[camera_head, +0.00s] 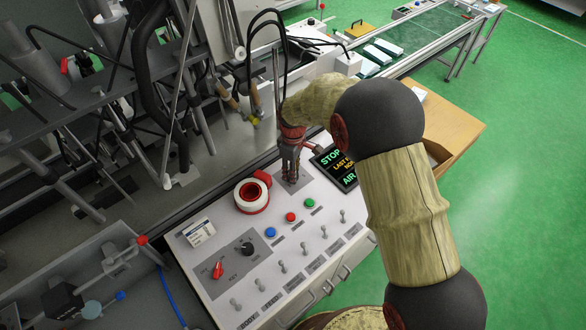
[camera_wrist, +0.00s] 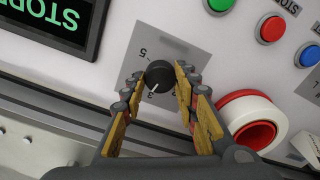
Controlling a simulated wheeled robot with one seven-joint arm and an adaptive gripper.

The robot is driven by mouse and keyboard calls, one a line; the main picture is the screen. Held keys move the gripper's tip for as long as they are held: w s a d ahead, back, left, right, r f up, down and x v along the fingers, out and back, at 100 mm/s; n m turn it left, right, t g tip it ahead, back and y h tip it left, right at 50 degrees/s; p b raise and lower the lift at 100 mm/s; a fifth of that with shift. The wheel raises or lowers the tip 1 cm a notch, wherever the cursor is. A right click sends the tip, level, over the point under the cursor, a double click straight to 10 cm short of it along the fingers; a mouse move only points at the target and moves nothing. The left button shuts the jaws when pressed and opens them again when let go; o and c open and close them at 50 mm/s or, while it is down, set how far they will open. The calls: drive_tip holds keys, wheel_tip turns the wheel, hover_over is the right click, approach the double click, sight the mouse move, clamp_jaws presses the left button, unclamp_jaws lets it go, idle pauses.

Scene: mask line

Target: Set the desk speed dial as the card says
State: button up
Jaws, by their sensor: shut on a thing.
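The speed dial (camera_wrist: 159,75) is a black round knob on a grey plate (camera_wrist: 178,47) in the wrist view. In the head view my gripper (camera_head: 290,168) points down over the grey plate and hides the dial. A small white card (camera_head: 199,232) lies at the desk's left; its print is too small to read.
A red-and-white tape roll (camera_head: 251,196) stands close left of my gripper. A display (camera_head: 336,167) reading STOP and AIR is close on the right. Blue, red and green buttons (camera_head: 291,216), several toggle switches (camera_head: 283,266) and a second dial (camera_head: 246,248) are nearer.

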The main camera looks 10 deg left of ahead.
drive_tip(key=m+p, duration=0.3)
drive_tip(key=m, duration=0.2)
drive_tip(key=shift+r+m, duration=0.1)
drive_tip(key=shift+m, duration=0.2)
drive_tip(key=m+p, duration=0.2)
drive_tip(key=m, duration=0.3)
drive_tip(key=m+p, duration=0.1)
drive_tip(key=m, duration=0.4)
drive_tip(key=shift+m, duration=0.4)
drive_tip(key=m+p, duration=0.1)
drive_tip(key=m, duration=0.4)
drive_tip(key=o, duration=1.2)
drive_tip(key=shift+c, duration=0.2)
